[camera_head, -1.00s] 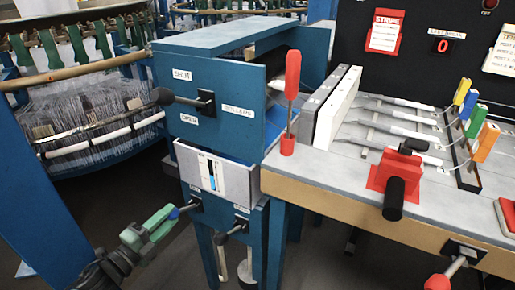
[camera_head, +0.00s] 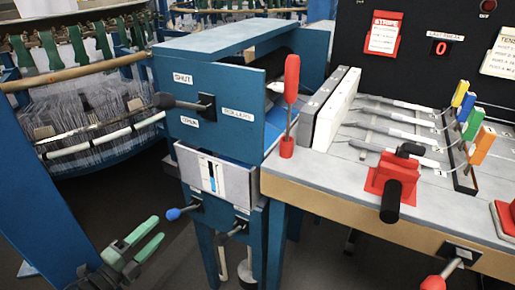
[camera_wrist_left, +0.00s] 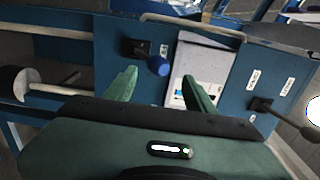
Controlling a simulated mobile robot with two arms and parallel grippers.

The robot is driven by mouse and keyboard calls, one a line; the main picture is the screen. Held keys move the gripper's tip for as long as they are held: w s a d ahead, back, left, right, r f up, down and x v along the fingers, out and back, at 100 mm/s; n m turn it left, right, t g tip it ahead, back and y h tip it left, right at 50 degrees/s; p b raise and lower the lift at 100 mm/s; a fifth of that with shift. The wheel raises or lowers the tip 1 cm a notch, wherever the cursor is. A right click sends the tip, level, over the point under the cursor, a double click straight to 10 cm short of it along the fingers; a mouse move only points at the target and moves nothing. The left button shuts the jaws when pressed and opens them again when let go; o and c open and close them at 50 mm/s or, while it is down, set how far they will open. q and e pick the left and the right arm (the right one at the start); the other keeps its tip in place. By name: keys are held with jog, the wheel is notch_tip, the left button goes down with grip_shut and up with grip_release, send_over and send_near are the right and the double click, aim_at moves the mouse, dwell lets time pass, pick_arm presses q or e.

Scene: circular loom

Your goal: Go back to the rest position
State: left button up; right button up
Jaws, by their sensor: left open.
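My left gripper (camera_head: 157,228) is at the lower left of the head view. Its green fingers are spread and empty. The blue-knobbed lever (camera_head: 173,214) on the front of the blue cabinet (camera_head: 215,133) is just beyond the fingertips, apart from them. In the left wrist view the open fingers (camera_wrist_left: 158,78) point at the cabinet front, and the blue knob (camera_wrist_left: 158,65) appears between and beyond them. My right gripper is in neither view.
A black-knobbed lever (camera_head: 165,99) sticks out from the cabinet near "SHUT". A pale drawer-like box (camera_head: 235,183) projects below. The workbench (camera_head: 320,180) with a red-handled tool (camera_head: 291,80) and red clamp (camera_head: 393,178) is right. The loom (camera_head: 85,120) is left. Dark floor is clear between.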

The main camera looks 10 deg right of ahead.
pick_arm(q)
jog(key=shift+v, duration=1.1)
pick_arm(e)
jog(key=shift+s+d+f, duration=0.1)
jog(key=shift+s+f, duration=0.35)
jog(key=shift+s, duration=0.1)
